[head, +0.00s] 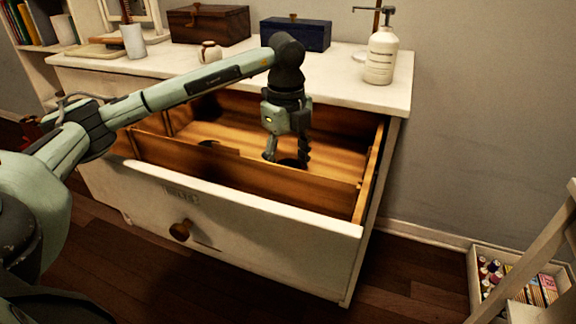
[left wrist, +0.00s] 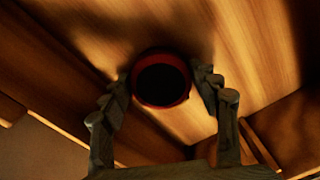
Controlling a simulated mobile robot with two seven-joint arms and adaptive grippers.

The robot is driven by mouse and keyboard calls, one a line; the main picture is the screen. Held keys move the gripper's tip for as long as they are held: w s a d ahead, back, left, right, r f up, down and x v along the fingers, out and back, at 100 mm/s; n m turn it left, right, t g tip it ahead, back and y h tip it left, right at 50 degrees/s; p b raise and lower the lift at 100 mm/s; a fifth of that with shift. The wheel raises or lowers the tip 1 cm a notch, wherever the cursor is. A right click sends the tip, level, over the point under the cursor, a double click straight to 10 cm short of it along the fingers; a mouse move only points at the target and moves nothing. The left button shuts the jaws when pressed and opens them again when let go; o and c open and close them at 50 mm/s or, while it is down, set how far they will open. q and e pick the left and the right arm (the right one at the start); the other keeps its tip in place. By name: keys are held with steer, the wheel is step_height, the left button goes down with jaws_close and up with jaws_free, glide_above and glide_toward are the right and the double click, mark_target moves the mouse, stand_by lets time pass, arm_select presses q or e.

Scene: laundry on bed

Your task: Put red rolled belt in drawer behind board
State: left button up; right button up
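The red rolled belt (left wrist: 162,104) shows end-on in the left wrist view as a red ring with a dark centre. It lies on or just above the drawer's wooden floor, between my left gripper's fingertips (left wrist: 163,82). The fingers look spread, with slim gaps beside the belt. In the head view my left gripper (head: 287,155) points down inside the open drawer (head: 250,222), behind the long wooden board (head: 235,170). The belt's red side is hard to make out there. My right gripper is not in view.
The white dresser top (head: 345,80) overhangs the drawer's back. It carries a brown box (head: 208,24), a blue box (head: 296,35), a round jar (head: 210,52), a cup (head: 133,41) and a pump bottle (head: 381,56). A crate (head: 515,278) stands on the floor at right.

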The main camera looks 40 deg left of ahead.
arm_select(q)
steer(key=shift+o, duration=1.2)
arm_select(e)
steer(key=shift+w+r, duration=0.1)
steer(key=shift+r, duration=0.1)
arm_select(q)
steer(key=shift+r, duration=0.1)
steer(key=shift+r, duration=0.25)
step_height(320, 180, up, 12)
steer(key=p, duration=0.1)
steer(key=shift+f, duration=0.2)
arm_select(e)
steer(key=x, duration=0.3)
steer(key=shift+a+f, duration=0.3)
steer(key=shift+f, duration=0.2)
arm_select(q)
steer(key=shift+s, duration=0.1)
